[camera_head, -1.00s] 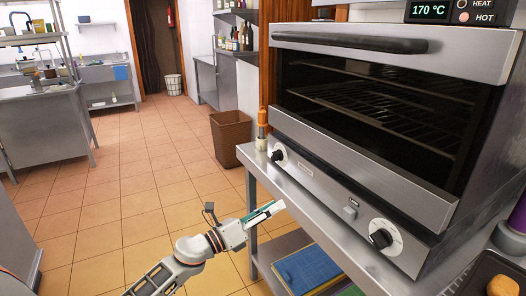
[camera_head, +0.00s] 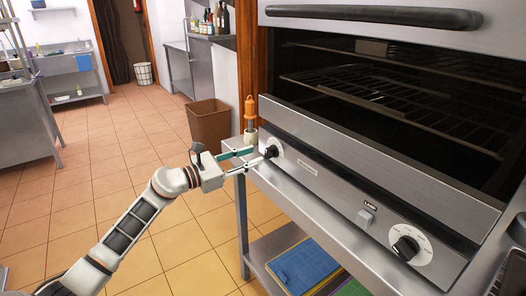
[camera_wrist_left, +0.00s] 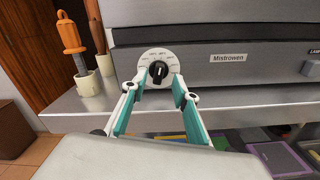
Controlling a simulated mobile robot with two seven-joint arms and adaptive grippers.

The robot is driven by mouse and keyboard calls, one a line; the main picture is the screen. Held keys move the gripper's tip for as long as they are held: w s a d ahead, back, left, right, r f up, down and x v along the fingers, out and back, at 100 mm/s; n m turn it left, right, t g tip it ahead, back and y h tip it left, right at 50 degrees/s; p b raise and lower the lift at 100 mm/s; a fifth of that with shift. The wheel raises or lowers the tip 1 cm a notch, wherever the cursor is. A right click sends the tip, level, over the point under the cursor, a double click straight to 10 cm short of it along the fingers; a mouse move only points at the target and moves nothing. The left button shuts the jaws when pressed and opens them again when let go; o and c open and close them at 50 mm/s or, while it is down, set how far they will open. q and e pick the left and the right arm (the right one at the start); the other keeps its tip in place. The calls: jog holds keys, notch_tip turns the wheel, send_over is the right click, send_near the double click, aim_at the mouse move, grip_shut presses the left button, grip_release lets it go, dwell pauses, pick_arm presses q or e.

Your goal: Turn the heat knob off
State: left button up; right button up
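The oven's front panel has two black knobs on white dials. The left knob (camera_head: 271,151) sits at the panel's left end. In the left wrist view this knob (camera_wrist_left: 158,74) is straight ahead, its marked dial around it. My left gripper (camera_head: 257,156) is open, its fingertips right at this knob. In the wrist view the fingers stand apart on either side of it; I cannot tell if they touch it. The right knob (camera_head: 406,247) sits at the panel's right end, clear of the gripper. The dial lettering is too small to read. My right gripper is not in view.
The oven (camera_head: 330,135) stands on a steel table (camera_head: 330,225). An orange-handled tool in a cup (camera_head: 250,120) stands close beside the left knob. Blue boards (camera_head: 305,265) lie on the lower shelf. A brown bin (camera_head: 208,123) stands behind. The floor at left is clear.

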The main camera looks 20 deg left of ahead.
aim_at(266, 151)
pick_arm(q)
jog(key=x, duration=0.5)
jog(key=shift+w+d, duration=0.2)
jog(key=shift+w, duration=0.05)
grip_shut()
